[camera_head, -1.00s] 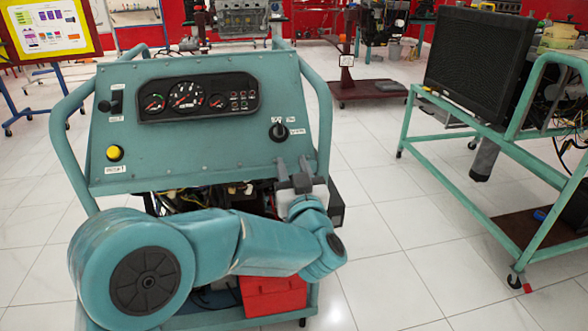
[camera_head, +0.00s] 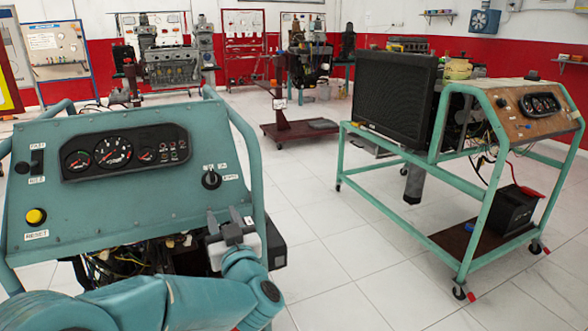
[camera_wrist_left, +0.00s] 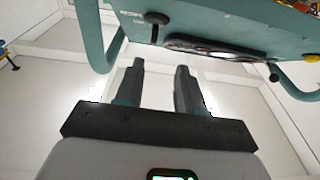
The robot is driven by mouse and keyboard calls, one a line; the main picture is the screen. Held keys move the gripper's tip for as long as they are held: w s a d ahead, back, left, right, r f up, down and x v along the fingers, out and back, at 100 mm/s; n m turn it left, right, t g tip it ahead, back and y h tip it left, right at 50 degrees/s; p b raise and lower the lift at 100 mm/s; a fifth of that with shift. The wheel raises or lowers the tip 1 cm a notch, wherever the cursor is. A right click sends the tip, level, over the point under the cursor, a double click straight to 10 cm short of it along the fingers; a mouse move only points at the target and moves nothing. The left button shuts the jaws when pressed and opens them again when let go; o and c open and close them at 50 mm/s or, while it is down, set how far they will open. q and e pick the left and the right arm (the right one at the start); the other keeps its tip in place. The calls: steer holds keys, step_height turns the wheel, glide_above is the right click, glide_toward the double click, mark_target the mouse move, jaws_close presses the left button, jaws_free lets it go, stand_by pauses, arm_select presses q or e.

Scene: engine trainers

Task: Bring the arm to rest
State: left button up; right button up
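My left gripper (camera_head: 223,217) is in front of the lower right part of a teal control panel (camera_head: 110,195), just below its black key switch (camera_head: 211,180). My teal left arm comes in from the bottom left and ends at this gripper. In the left wrist view, the two dark fingers of the gripper (camera_wrist_left: 160,72) stand apart with nothing between them. The panel (camera_wrist_left: 225,18) shows upside down beyond them at the top. I cannot tell how close the fingertips are to the panel. My right gripper is in neither view.
The panel has a yellow reset button (camera_head: 36,216) and gauges (camera_head: 112,152). A second trainer on a green wheeled frame (camera_head: 462,240), with a black radiator (camera_head: 394,95), stands at the right. White tiled floor (camera_head: 335,255) lies free between the two trainers.

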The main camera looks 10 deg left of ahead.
arm_select(q)
steer(key=a+f+m+g+h, duration=0.1)
steer(key=a+f+m, duration=0.1)
steer(key=f, duration=0.7)
steer(key=a+f+m+g+h, duration=0.1)
steer(key=a+f, duration=0.2)
steer(key=f, duration=0.6)
steer(key=s+d+f+m+g+h, duration=0.1)
steer(key=s+d+f+g+h, duration=0.2)
steer(key=f, duration=0.5)
steer(key=s+d+f+m+g+h, duration=0.1)
steer(key=s+f+h, duration=0.1)
steer(key=s+f, duration=0.45)
steer(key=s+d+f+m+g+h, duration=0.1)
steer(key=s+d+f+g+h, duration=0.2)
steer(key=f, duration=0.5)
steer(key=s+d+f+g+h, duration=0.3)
steer(key=s+d, duration=0.1)
steer(key=s, duration=0.6)
steer(key=s+d+f+g+h, duration=0.2)
steer(key=s+d+g, duration=0.25)
steer(key=s, duration=0.55)
step_height(320, 180, up, 23)
steer(key=n+p, duration=0.1)
steer(key=p, duration=2.2)
steer(key=shift+r+p, duration=0.15)
steer(key=shift+p, duration=0.2)
steer(key=shift+d+t, duration=0.1)
steer(key=shift+t, duration=0.15)
